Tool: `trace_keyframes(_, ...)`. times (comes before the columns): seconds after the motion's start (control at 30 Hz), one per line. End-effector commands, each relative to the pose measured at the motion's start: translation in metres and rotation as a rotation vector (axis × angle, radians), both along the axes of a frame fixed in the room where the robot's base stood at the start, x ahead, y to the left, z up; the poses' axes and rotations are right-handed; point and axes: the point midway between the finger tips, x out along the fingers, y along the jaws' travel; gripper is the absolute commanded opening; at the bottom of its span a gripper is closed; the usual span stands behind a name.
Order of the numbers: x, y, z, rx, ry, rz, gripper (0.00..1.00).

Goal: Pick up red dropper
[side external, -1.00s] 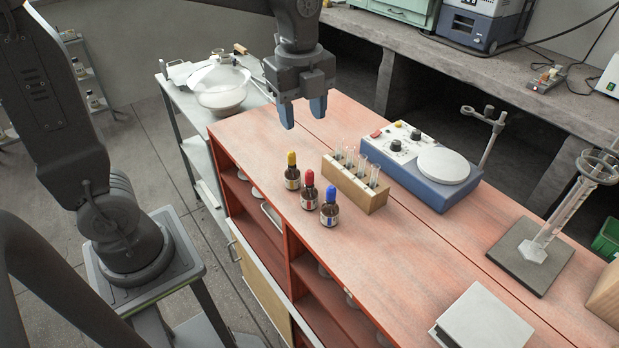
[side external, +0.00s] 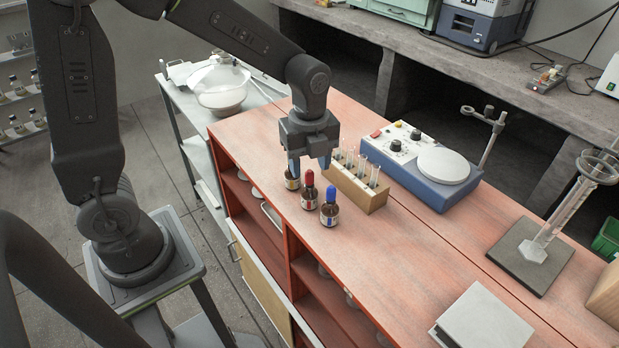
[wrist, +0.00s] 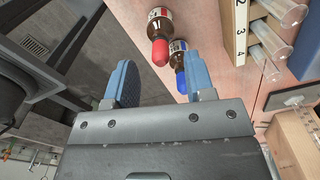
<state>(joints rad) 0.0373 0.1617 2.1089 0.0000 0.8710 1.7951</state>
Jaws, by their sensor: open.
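The red dropper (side external: 309,190) is a brown bottle with a red bulb, standing upright on the bench between two like bottles. The blue dropper (side external: 329,208) stands to its right; the yellow-topped dropper (side external: 291,180) is to its left, its top hidden behind my gripper. My gripper (side external: 309,168) is open and empty, just behind and above the red dropper in the side view. In the wrist view, the red dropper (wrist: 160,40) appears beyond the gap between my blue fingers (wrist: 160,88), with the blue dropper (wrist: 179,65) close by on the right.
A wooden rack (side external: 358,190) of test tubes stands just right of the droppers. Beyond it is a blue stirrer (side external: 432,182) with a white plate. The bench's left edge lies close to the droppers; the front bench surface (side external: 400,255) is clear.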

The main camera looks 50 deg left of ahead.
Motion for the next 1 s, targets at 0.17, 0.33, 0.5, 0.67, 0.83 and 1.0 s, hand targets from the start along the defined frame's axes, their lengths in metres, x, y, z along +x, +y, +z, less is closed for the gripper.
trace_keyframes(0.17, 0.0, 0.0, -0.023, 0.0, 0.003, 0.0, 0.49)
trace_keyframes(0.33, 0.001, 0.0, -0.028, 0.0, -0.001, 0.0, 0.49)
trace_keyframes(0.5, 0.001, 0.0, -0.028, 0.0, 0.0, 0.0, 0.46)
trace_keyframes(0.67, 0.001, 0.0, -0.028, 0.0, 0.0, 0.0, 0.3)
trace_keyframes(0.83, 0.001, 0.0, -0.028, 0.0, 0.0, 0.0, 0.14)
trace_keyframes(1.0, 0.001, 0.0, -0.028, 0.0, 0.0, 0.0, 0.12)
